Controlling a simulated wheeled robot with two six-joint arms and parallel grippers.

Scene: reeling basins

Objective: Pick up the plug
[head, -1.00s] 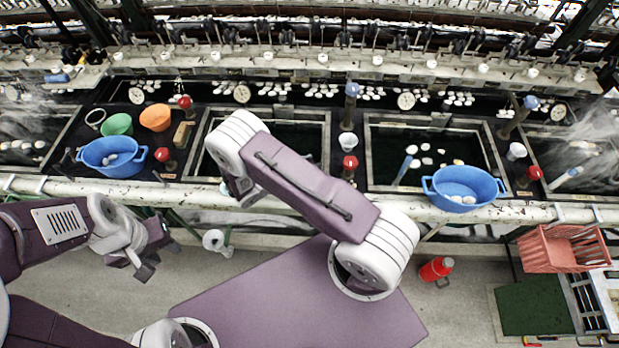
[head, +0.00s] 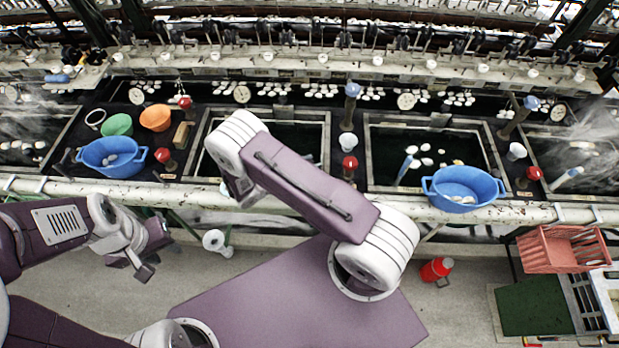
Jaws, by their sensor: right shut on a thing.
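I cannot make out the plug in the head view. My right arm reaches over the front rail to the middle basin (head: 287,140). The lower part of my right gripper (head: 238,192) shows at the basin's near left corner. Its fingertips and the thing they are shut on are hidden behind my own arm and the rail. My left gripper (head: 133,268) is over the floor at the left, on the near side of the rail. Its fingers are apart, with nothing seen between them.
A blue tub (head: 112,168), a green bowl (head: 118,124) and an orange bowl (head: 155,117) stand left of the basin. Another blue tub (head: 463,203) stands at the right. Red-topped posts (head: 349,163) rise between basins. A red crate (head: 560,262) is at lower right.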

